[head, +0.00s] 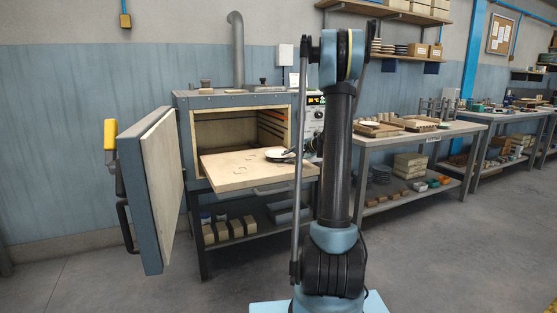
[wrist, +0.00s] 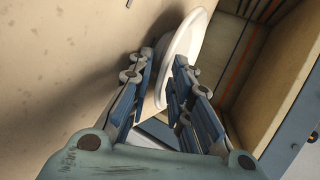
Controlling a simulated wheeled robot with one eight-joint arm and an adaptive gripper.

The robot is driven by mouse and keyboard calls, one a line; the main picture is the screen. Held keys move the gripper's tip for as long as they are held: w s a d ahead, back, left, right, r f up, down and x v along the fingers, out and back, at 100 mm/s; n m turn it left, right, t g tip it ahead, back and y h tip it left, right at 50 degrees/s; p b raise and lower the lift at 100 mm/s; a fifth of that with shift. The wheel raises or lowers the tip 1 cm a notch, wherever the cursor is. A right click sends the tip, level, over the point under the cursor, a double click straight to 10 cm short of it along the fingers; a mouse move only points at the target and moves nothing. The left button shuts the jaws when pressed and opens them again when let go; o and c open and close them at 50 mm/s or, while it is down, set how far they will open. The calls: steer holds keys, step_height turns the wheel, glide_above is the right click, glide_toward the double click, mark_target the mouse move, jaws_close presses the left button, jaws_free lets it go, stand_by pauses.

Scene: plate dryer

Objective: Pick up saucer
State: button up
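The white saucer (head: 276,154) is at the right part of the pulled-out beige shelf (head: 235,170), in front of the kiln opening. In the wrist view the saucer (wrist: 183,46) is seen nearly edge-on, its near rim between my two fingers. My gripper (wrist: 164,66) looks open, with one finger on each side of the rim and a narrow gap beside it. Whether the pads touch the saucer is hard to tell. In the head view my gripper (head: 291,155) is small and dark beside the saucer, partly hidden behind my arm.
The kiln door (head: 158,190) stands open at the left. The kiln chamber (wrist: 273,60) is close to the right finger in the wrist view. A workbench (head: 425,133) with trays and pottery stands at the right. Most of the shelf's left side is clear.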

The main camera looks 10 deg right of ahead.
steer(key=shift+w+a+f, duration=0.1)
steer(key=shift+w+a, duration=0.05)
jaws_close()
step_height(320, 180, up, 10)
steer(key=shift+r, duration=0.1)
stand_by(0.6)
